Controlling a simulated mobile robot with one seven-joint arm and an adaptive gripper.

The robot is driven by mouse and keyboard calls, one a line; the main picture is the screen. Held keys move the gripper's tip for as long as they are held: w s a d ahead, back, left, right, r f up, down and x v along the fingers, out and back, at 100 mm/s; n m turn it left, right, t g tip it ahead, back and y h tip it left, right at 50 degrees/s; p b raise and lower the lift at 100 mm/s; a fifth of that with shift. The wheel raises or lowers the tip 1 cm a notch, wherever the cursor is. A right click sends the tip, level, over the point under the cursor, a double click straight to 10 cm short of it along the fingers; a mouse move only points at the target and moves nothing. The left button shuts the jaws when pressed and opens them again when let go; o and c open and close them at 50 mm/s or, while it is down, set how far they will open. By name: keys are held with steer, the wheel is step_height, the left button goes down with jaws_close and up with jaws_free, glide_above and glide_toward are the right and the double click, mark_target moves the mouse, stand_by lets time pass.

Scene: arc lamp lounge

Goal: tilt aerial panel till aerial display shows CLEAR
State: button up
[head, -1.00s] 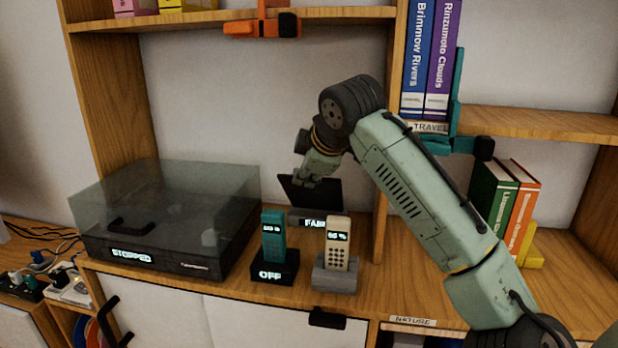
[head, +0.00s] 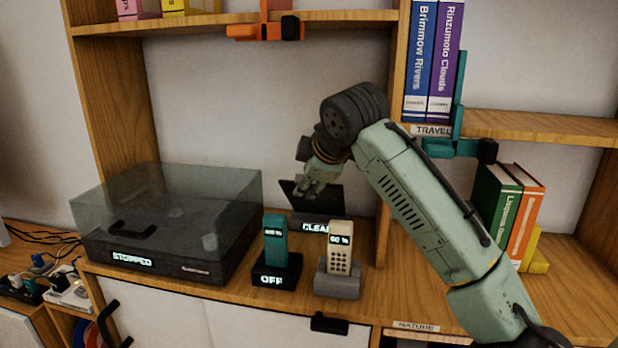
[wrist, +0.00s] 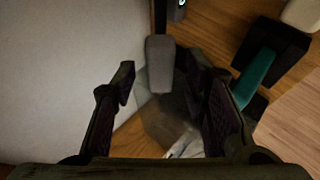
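The aerial panel (head: 328,200) is a dark, thin plate leaning back on the shelf against the wall side. The aerial display (head: 314,227) below it shows lit letters reading CLEAR, the last letter partly hidden by the cream handset. My gripper (head: 308,193) is at the panel's left part and overlaps it in the head view; I cannot tell if they touch. In the wrist view the two fingers of my gripper (wrist: 162,80) are apart. A grey rounded piece shows between and beyond them; I cannot tell what it is.
A teal handset (head: 275,240) stands in a black dock reading OFF. A cream handset (head: 339,247) stands in a grey dock just in front of the display. A record player (head: 165,225) reading STOPPED is at left. A wooden divider and books (head: 507,215) are at right.

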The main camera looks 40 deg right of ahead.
steer(key=shift+r, duration=0.1)
steer(key=v, duration=1.2)
